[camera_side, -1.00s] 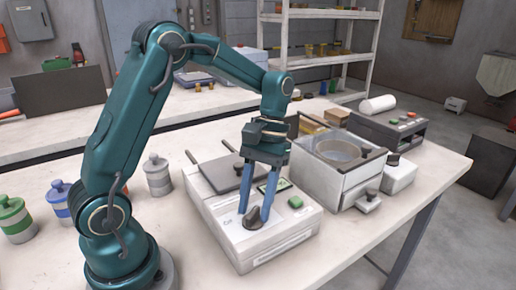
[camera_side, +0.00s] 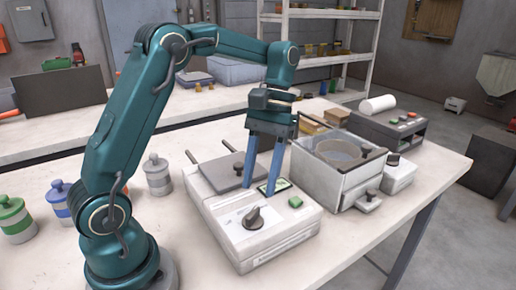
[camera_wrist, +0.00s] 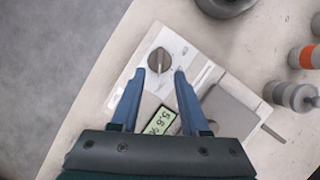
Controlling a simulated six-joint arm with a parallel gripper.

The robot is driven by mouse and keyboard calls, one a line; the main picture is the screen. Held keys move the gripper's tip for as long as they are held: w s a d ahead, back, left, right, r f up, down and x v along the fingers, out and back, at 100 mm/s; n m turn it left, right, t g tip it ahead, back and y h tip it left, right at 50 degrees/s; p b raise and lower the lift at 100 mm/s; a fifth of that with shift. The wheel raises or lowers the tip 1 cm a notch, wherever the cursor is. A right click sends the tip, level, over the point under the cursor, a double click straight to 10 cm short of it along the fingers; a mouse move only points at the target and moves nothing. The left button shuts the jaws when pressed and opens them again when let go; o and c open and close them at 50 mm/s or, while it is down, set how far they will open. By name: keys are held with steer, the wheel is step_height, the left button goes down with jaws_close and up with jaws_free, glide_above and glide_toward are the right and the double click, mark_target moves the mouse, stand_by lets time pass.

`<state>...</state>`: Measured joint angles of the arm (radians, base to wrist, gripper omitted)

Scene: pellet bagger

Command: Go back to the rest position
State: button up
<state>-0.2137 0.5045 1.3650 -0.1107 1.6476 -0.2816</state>
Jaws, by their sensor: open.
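My gripper (camera_side: 259,190) is open and empty. Its two blue fingers point down above the white machine (camera_side: 277,247) with a black knob (camera_side: 253,217), a green button (camera_side: 295,202) and a small display. In the wrist view my gripper (camera_wrist: 157,72) has its fingers spread, with the knob (camera_wrist: 159,60) beyond the tips and the display (camera_wrist: 160,121) between the fingers, showing what looks like 5.6 %. The knob stands clear of the fingers. A flat grey plate (camera_side: 222,173) lies on the machine's back part.
To the right stand a box with a round sieve (camera_side: 340,152) and a dark unit with buttons (camera_side: 390,124). Lidded jars, one grey (camera_side: 157,174), one blue-banded (camera_side: 59,205) and one green-banded (camera_side: 14,220), stand at the left. The table's front (camera_side: 335,245) is clear.

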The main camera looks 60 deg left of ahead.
steer(key=shift+d+r, duration=0.1)
steer(key=shift+r, duration=0.1)
steer(key=s+d+r+m+t+y, duration=0.2)
steer(key=s+m+t, duration=0.3)
steer(key=s+t, duration=0.4)
steer(key=shift+s+d+m, duration=0.25)
steer(key=shift+d+m, duration=0.15)
stand_by(0.9)
